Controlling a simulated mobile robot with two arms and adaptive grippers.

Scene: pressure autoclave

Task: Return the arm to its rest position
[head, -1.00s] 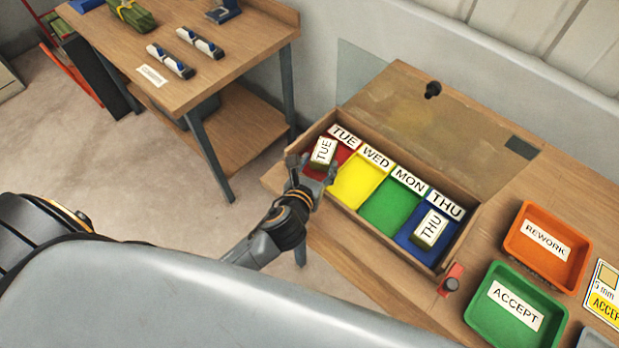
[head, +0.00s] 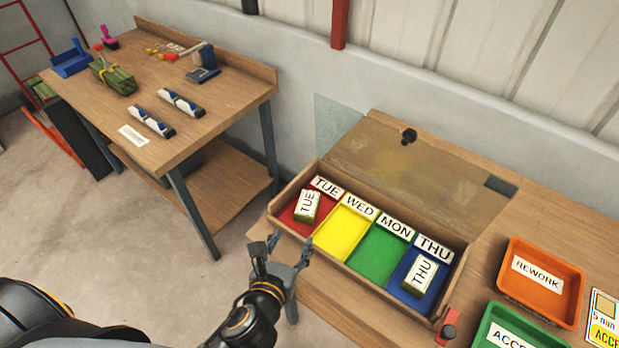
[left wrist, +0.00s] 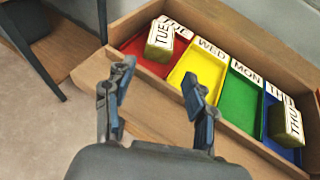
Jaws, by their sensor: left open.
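My left gripper (head: 278,258) is open and empty, in front of the near left side of a wooden sorting box (head: 330,268). Its two fingers also show apart in the left wrist view (left wrist: 158,105), with nothing between them. The box has red, yellow, green and blue compartments labelled TUE, WED, MON and THU. A block marked TUE (head: 307,206) stands in the red compartment, and a block marked THU (head: 420,274) is in the blue one. The yellow compartment (head: 344,232) and green compartment (head: 379,256) are empty. My right gripper is not in view.
An orange REWORK tray (head: 541,283) and a green ACCEPT tray (head: 510,335) stand right of the box. A red clamp-like piece (head: 446,327) is at the bench's front edge. A second table (head: 110,112) stands at the left, with open floor between.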

